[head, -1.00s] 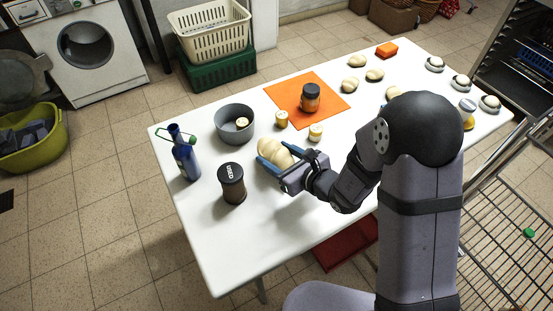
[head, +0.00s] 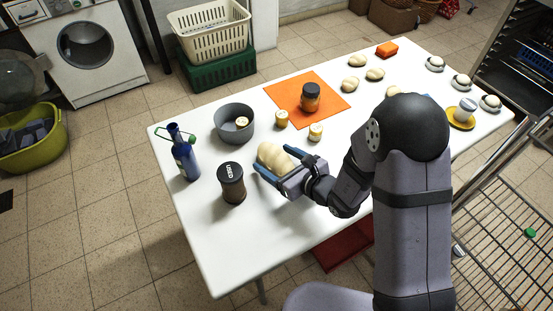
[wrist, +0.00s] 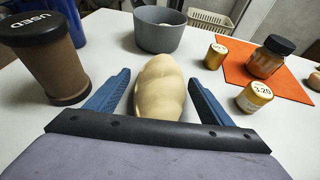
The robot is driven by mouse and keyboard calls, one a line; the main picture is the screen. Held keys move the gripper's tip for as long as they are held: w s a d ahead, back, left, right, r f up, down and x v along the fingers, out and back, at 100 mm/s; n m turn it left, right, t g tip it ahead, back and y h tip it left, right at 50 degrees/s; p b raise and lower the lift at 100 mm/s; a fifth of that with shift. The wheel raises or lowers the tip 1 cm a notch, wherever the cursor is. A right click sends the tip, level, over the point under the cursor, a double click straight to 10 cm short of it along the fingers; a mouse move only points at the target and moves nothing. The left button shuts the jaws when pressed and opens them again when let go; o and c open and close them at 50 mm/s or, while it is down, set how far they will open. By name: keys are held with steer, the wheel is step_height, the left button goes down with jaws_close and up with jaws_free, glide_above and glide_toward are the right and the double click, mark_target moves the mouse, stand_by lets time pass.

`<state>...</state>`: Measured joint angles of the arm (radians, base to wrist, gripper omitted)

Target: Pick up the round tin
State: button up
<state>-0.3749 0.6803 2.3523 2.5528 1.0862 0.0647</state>
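Small round gold tins with pale labelled tops stand on the white table: one (head: 281,119) near the orange mat, one (head: 316,132) nearer me. The wrist view shows the nearer one (wrist: 254,97), marked 3.20, and the farther one (wrist: 215,56). A similar piece (head: 242,122) lies in the grey bowl (head: 222,128). I cannot tell which is meant. My gripper (head: 283,164) is open, its blue fingers low on either side of a pale, lumpy loaf-like thing (head: 272,156). In the wrist view, gaps show between the fingers and it (wrist: 160,85). The tins are beyond and right of the fingers.
A brown cylinder marked USED (head: 232,187) stands close left of my gripper, with a blue bottle (head: 185,160) behind. An amber jar (head: 310,98) stands on the orange mat (head: 338,88). Pale lumps and saucers fill the far right. The table's front left is clear.

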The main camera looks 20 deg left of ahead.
mark_target(287, 165)
steer(key=shift+r, duration=0.1)
steer(key=shift+r, duration=0.15)
steer(key=v, duration=0.6)
steer(key=shift+d+r, duration=0.15)
steer(key=p+v, duration=0.2)
steer(key=p, duration=0.4)
steer(key=shift+s+d+r+p, duration=0.2)
steer(key=shift+s+r+p, duration=0.05)
steer(key=shift+p, duration=0.15)
steer(key=p+v, duration=0.3)
steer(key=shift+f, duration=0.2)
